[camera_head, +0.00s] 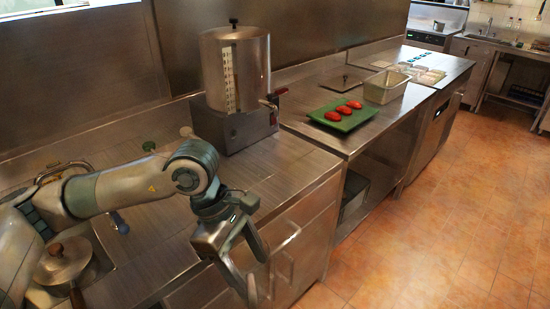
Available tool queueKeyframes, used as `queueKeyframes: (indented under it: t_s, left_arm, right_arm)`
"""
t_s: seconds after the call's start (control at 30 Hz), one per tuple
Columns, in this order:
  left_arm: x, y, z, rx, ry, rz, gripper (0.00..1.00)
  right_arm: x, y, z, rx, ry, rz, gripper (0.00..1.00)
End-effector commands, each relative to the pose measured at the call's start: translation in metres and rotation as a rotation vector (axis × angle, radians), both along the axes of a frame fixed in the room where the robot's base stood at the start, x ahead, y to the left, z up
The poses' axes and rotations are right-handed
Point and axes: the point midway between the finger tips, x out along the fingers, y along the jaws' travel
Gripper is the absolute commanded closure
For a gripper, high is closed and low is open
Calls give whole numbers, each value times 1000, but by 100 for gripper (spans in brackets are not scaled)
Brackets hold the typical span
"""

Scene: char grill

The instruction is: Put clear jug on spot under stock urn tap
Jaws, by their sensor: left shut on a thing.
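The stock urn (252,72) is a tall steel cylinder with a pale level strip, standing on a boxy base at the counter's back. Its tap (268,104) sticks out to the right, low on the urn. The counter (290,155) below the tap looks bare, and I make out no clear marking there. My left gripper (248,272) points down in front of the counter's front edge, nearer than the urn. Its fingers are apart around the clear jug, whose see-through outline is hard to make out against the steel. My right gripper is out of view.
A green board (344,118) with red pieces lies on the counter to the right, beside a steel pan (386,88). A lidded pot (62,262) stands at lower left. The counter between urn and front edge is clear. Open tiled floor (440,230) lies at right.

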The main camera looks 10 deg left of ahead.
Motion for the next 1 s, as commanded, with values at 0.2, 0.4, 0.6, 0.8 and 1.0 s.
queueKeyframes:
  t_s: [0.2, 0.4, 0.6, 0.8, 1.0]
  left_arm:
    - [3, 20, -38, 3, 6, -275, 66]
    - [1, 40, -75, 1, 6, -558, 66]
    - [-6, 64, -115, -2, 8, -866, 66]
    - [-17, 88, -149, -9, 19, -1149, 66]
    - [-24, 102, -167, -20, 28, -1315, 66]
  right_arm:
    - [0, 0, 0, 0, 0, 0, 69]
    - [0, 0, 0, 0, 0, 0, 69]
    - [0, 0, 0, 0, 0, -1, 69]
    - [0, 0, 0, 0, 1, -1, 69]
    - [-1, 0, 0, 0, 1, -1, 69]
